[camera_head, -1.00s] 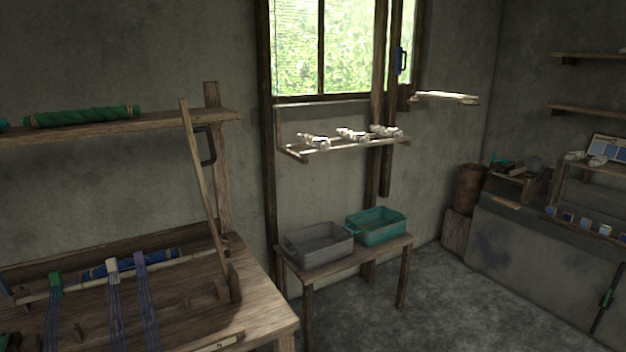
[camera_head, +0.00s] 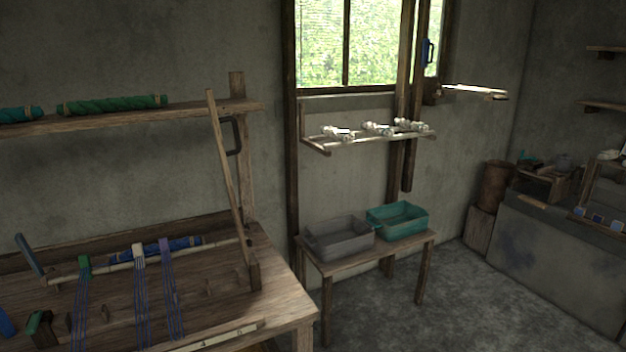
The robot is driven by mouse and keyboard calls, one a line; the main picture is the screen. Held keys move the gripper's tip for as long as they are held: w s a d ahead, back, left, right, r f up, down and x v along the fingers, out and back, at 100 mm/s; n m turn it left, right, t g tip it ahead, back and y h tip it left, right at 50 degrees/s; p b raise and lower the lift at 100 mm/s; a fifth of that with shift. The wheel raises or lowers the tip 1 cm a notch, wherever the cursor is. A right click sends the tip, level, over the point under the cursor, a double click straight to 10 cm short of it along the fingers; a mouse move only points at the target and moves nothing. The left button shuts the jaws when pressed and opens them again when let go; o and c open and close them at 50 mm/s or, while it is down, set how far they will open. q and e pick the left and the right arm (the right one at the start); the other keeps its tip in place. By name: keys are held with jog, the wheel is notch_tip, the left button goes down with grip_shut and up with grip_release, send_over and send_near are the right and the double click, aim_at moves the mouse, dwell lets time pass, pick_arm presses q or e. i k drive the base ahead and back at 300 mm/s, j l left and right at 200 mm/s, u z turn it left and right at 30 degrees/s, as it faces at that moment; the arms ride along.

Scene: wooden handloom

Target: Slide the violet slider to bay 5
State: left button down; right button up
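The violet slider (camera_head: 164,245) sits on a pale horizontal rod (camera_head: 112,267) of the wooden loom (camera_head: 225,300) at the lower left, with blue threads hanging from it. A whitish slider (camera_head: 138,250) is close on its left, and a green slider (camera_head: 84,266) is farther left. A pale strip with small marks (camera_head: 215,336) lies along the loom's front edge; I cannot read bay numbers. Neither of my grippers is in view.
A slanted wooden lever (camera_head: 225,170) stands at the loom's right. A shelf (camera_head: 150,116) with green and teal rolls is above it. A small table (camera_head: 390,248) holds a grey crate (camera_head: 338,240) and a teal crate (camera_head: 397,222). The floor (camera_head: 450,310) at right is clear.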

aim_at(163, 245)
jog(key=i+l+u, duration=0.15)
jog(key=u, duration=0.2)
jog(key=i+l+u, duration=0.2)
jog(key=u, duration=0.2)
jog(key=i+l+u, duration=0.2)
jog(key=u, duration=0.15)
jog(key=l, duration=0.1)
